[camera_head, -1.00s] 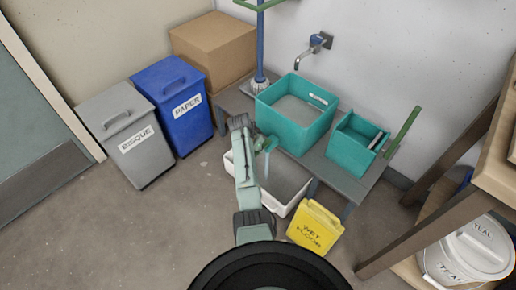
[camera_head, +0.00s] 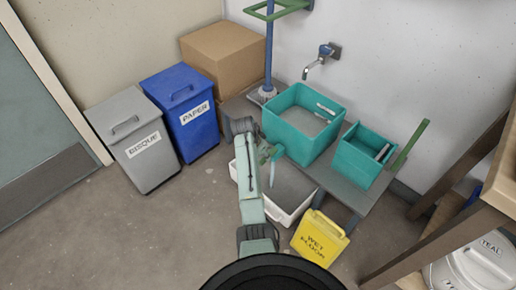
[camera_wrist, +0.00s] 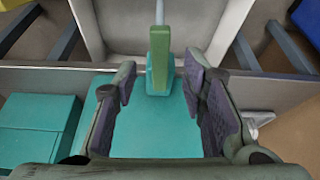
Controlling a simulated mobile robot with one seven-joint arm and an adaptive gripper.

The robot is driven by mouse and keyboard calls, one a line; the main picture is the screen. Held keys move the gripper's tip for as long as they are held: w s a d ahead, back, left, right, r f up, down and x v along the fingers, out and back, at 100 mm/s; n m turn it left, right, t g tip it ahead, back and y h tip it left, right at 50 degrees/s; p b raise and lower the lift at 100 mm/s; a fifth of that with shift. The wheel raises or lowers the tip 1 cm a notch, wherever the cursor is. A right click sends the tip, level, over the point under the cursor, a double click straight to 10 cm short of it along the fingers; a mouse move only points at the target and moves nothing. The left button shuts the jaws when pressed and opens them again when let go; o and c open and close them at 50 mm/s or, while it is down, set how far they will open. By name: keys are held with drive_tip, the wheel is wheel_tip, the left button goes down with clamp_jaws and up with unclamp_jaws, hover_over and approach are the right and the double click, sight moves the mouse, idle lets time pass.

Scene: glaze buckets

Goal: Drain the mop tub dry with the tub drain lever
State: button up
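The teal mop tub (camera_head: 290,142) stands on a low grey bench, with grey water showing inside. In the wrist view its teal surface (camera_wrist: 155,130) lies below my gripper. The green drain lever (camera_wrist: 159,58) stands out from a teal block on the tub's side, just beyond my fingertips and roughly centred between them. My gripper (camera_wrist: 160,82) is open and empty; I cannot tell whether a finger touches the lever. In the head view, my gripper (camera_head: 265,152) is at the tub's front left, hiding much of the lever. A thin pale streak hangs below there, over the white basin (camera_head: 289,222).
A smaller teal bucket (camera_head: 358,160) with a green handle stands right of the tub. A yellow wet-floor sign (camera_head: 319,239) stands in front. Blue (camera_head: 187,115) and grey (camera_head: 138,147) bins are at left. A wall tap (camera_head: 322,60) is above. Floor at front left is clear.

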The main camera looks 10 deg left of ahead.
drive_tip(key=v, duration=0.8)
